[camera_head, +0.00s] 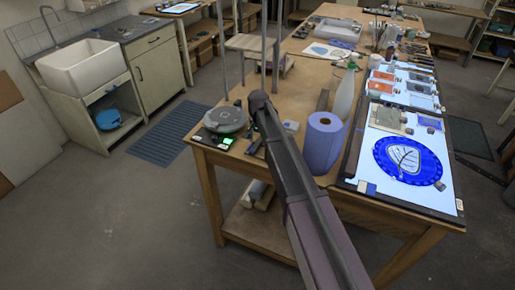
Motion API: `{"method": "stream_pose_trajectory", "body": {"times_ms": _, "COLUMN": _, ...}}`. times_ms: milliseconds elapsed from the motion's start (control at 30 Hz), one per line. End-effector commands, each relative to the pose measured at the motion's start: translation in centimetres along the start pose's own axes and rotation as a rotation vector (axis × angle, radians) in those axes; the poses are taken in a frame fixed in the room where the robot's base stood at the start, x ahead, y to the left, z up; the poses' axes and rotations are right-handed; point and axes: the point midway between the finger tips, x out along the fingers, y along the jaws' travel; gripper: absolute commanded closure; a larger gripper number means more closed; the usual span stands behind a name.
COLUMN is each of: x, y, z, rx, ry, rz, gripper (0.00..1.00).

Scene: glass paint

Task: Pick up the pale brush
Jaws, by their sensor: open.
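I cannot make out the pale brush for certain. Several thin upright handles, perhaps brushes, stand in a container (389,40) at the far right of the wooden table, too small to tell their colours. Several thin tools (415,52) lie beside it, also too small to tell apart. My dark arm reaches up from the bottom edge over the table's near part. I cannot make out my gripper at its end.
On the wooden table (285,88) stand a blue paper roll (323,143), a pale bottle (344,95) and a round grey device (225,119). A lit panel (375,137) with a blue round glass piece (409,161) lies right.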

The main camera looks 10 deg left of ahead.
Motion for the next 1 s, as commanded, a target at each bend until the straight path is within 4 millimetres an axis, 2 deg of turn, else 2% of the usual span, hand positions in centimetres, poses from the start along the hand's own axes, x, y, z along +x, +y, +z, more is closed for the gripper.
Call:
{"method": "stream_pose_trajectory", "body": {"times_ms": 133, "x": 0.75, "y": -0.02, "z": 0.02, "rx": 0.000, "ry": 0.000, "rz": 0.000, "gripper": 0.29}}
{"method": "stream_pose_trajectory", "body": {"times_ms": 767, "x": 0.72, "y": -0.08, "z": 0.06, "rx": -0.001, "ry": 0.000, "rz": 0.000, "gripper": 0.29}}
{"method": "stream_pose_trajectory", "body": {"times_ms": 867, "x": 0.72, "y": -0.09, "z": 0.06, "rx": -0.001, "ry": 0.000, "rz": 0.000, "gripper": 0.55}}
{"method": "stream_pose_trajectory", "body": {"times_ms": 1000, "x": 0.72, "y": -0.10, "z": 0.07, "rx": -0.002, "ry": 0.000, "rz": 0.000, "gripper": 0.97}}
